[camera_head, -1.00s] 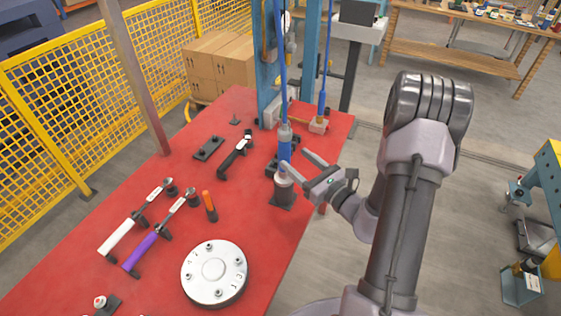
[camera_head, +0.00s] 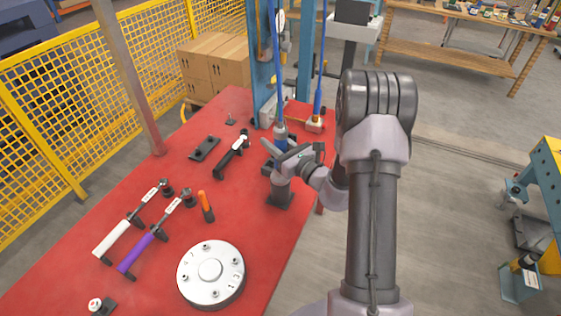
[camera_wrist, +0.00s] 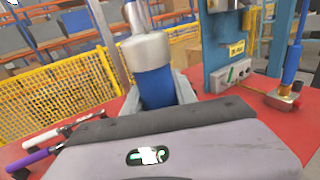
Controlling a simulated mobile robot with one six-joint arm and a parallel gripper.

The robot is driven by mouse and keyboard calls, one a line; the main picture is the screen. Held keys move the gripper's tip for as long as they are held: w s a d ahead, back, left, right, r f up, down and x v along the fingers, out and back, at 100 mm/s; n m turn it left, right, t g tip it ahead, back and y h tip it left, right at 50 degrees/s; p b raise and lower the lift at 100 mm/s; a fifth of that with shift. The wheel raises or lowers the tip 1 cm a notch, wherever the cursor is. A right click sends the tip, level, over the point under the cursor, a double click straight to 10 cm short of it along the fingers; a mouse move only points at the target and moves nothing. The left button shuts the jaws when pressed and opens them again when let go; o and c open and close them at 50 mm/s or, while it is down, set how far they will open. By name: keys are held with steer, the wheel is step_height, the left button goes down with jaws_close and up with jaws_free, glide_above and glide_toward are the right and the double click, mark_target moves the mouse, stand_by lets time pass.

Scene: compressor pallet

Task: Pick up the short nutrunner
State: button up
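The short nutrunner (camera_head: 281,133) hangs upright on a blue line above a dark holder (camera_head: 279,196) near the table's right edge. In the wrist view its silver upper part and blue body (camera_wrist: 155,85) stand upright in front of the palm. My gripper (camera_head: 272,153) has come in from the right, with one finger on each side of the blue body. In the wrist view the gripper (camera_wrist: 157,92) looks open, with the fingers close beside the tool. The lower end of the tool is hidden behind the gripper in both views.
A longer blue tool (camera_head: 317,100) hangs behind to the right. On the red table (camera_head: 150,285) are a white numbered disc (camera_head: 211,271), white-handled (camera_head: 116,238) and purple-handled (camera_head: 137,253) wrenches, a black-handled tool (camera_head: 229,158) and an orange-handled tool (camera_head: 205,203). A blue post (camera_head: 262,60) stands behind.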

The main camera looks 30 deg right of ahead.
jaws_close()
stand_by(1.1)
